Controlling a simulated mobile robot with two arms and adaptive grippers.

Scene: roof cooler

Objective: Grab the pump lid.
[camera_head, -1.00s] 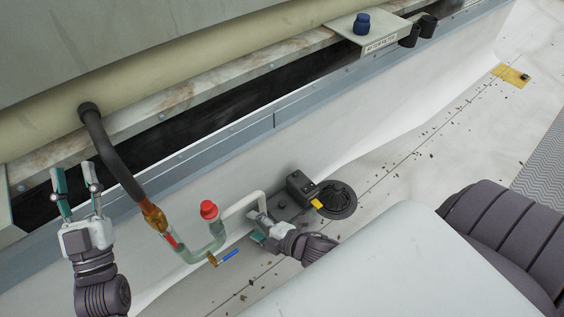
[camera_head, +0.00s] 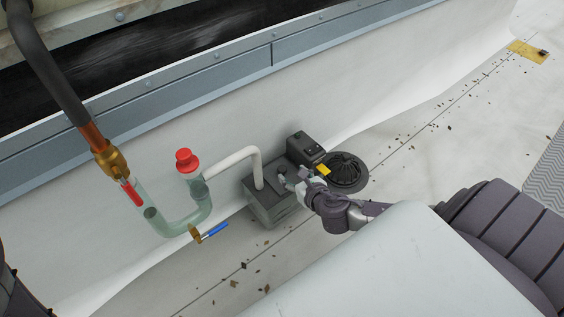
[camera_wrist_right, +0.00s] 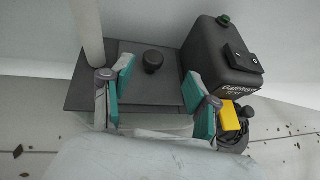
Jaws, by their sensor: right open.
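The pump lid (camera_head: 262,184) is a flat dark grey plate on top of the grey pump box (camera_head: 272,213). In the right wrist view the lid (camera_wrist_right: 135,70) has a round black knob (camera_wrist_right: 152,61) on it. My right gripper (camera_head: 288,184) is at the lid's right side and hides part of it. In the wrist view my right gripper (camera_wrist_right: 164,92) is open, its teal pads apart. The knob lies beyond and between the fingers, with nothing gripped. My left gripper is out of view.
A white pipe (camera_head: 232,160) rises from the lid's left side. A black control box (camera_head: 304,150) stands close behind, beside a round black drain grate (camera_head: 346,170). A clear trap with a red cap (camera_head: 187,160) and blue-handled valve (camera_head: 216,229) is on the left.

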